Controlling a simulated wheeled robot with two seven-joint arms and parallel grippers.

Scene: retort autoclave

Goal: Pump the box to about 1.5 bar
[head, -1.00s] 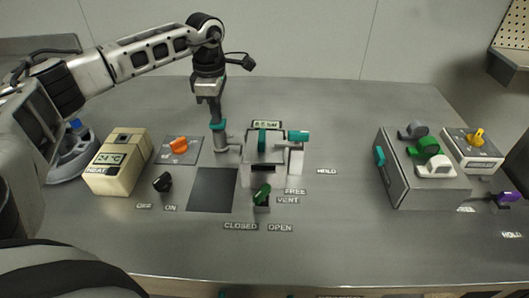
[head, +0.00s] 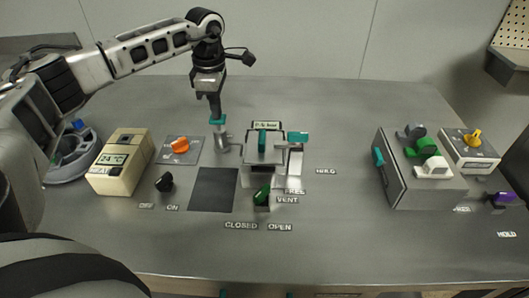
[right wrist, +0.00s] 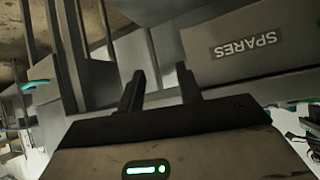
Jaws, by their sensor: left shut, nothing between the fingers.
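The box (head: 281,173), light grey with teal parts on top, stands in the middle of the bench in the head view. Its small display (head: 267,125) shows a bar reading too blurred to read surely. Left of it stands a small grey pump (head: 222,141) with a teal top (head: 218,120). My left gripper (head: 215,113) is shut, pointing down just over the teal top; I cannot tell whether it touches. A dark green lever (head: 262,195) stands in front of the box, near the CLOSED and OPEN labels. My right gripper (right wrist: 160,90) is open and empty in the right wrist view.
A cream heater box (head: 122,165) reading 24 °C, an orange knob (head: 180,146) and a black knob (head: 165,182) lie left. A dark square pad (head: 213,190) lies in front. A grey unit (head: 405,175) stands right. A SPARES panel (right wrist: 247,47) faces my right gripper.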

